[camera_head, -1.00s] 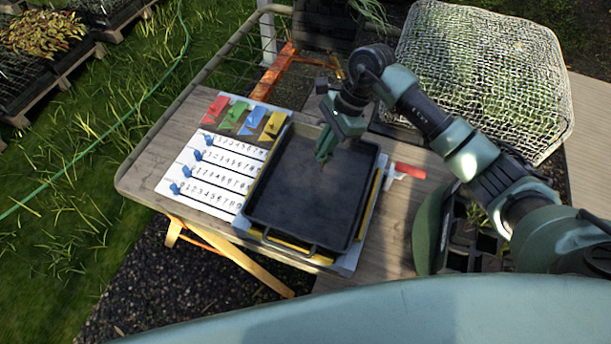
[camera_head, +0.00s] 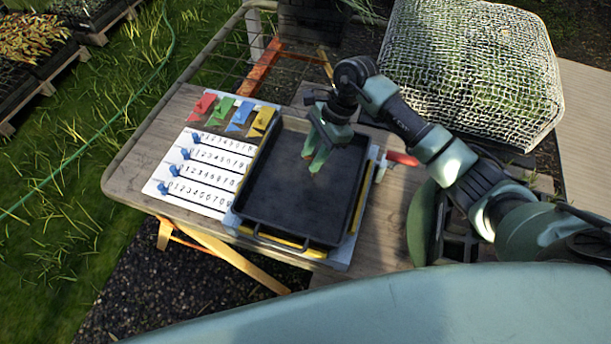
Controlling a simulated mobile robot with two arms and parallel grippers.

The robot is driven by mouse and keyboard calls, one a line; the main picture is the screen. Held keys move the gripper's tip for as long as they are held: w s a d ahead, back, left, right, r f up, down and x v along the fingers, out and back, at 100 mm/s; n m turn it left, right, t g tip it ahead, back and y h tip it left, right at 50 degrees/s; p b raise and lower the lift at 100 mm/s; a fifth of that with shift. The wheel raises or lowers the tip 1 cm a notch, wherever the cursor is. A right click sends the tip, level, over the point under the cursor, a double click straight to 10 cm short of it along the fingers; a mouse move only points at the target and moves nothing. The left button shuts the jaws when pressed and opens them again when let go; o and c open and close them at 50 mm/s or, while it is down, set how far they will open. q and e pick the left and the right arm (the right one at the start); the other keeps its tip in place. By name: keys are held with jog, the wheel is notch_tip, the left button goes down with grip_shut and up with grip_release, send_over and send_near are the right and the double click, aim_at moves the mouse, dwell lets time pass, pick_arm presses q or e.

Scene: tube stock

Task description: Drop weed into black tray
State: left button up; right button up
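A tiny orange spot shows beside the fingertips, too small to identify. I cannot make out a weed in the gripper or in the tray. My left gripper is not in view.
A white number board (camera_head: 205,170) with blue sliders lies left of the tray, with red, green, blue and yellow tags at its top. A red-handled tool (camera_head: 402,159) lies right of the tray. A netted bale (camera_head: 475,70) stands behind.

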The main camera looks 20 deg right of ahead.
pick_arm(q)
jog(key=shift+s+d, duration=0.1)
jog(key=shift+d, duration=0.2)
pick_arm(e)
jog(key=shift+d+r, duration=0.1)
jog(key=shift+r, duration=0.15)
pick_arm(q)
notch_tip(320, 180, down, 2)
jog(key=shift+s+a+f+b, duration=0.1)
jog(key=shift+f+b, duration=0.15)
jog(key=shift+b, duration=1)
pick_arm(e)
jog(key=v, duration=0.7)
jog(key=shift+r, duration=0.2)
